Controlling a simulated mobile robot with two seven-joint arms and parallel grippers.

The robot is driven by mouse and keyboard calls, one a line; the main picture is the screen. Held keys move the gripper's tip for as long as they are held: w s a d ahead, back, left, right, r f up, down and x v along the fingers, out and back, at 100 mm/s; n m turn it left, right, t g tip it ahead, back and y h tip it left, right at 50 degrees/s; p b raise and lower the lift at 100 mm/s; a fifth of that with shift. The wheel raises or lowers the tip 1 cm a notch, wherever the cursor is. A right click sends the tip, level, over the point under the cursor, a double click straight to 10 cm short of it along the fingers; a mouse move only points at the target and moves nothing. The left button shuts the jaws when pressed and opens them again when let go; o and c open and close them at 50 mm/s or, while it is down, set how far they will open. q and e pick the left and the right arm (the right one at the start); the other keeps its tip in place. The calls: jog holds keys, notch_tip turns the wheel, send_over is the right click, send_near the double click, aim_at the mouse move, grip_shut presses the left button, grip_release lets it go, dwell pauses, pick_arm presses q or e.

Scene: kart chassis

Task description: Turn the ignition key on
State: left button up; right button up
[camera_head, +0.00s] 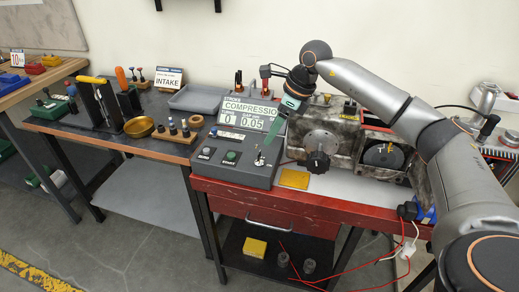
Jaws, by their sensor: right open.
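The ignition key (259,158) is a small pale piece standing on the sloped top of a dark grey control box (222,171), right of two buttons. My right gripper (266,147) comes in from the upper right and points down at the key. Its teal fingers are open, with their tips just above or beside the key. I cannot tell whether they touch it, and they hide part of it. Whether the key is turned is too small to tell. My left gripper is out of view.
A display reading COMPRESSION (250,107) stands behind the box. A metal engine block (333,129) sits right of it on a red cart (240,195). The left bench holds a grey tray (198,99) and tools.

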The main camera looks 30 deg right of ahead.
aim_at(260, 152)
jog(key=x, duration=0.8)
jog(key=shift+a+f, duration=0.1)
jog(key=shift+a, duration=0.05)
grip_shut()
dwell(0.3)
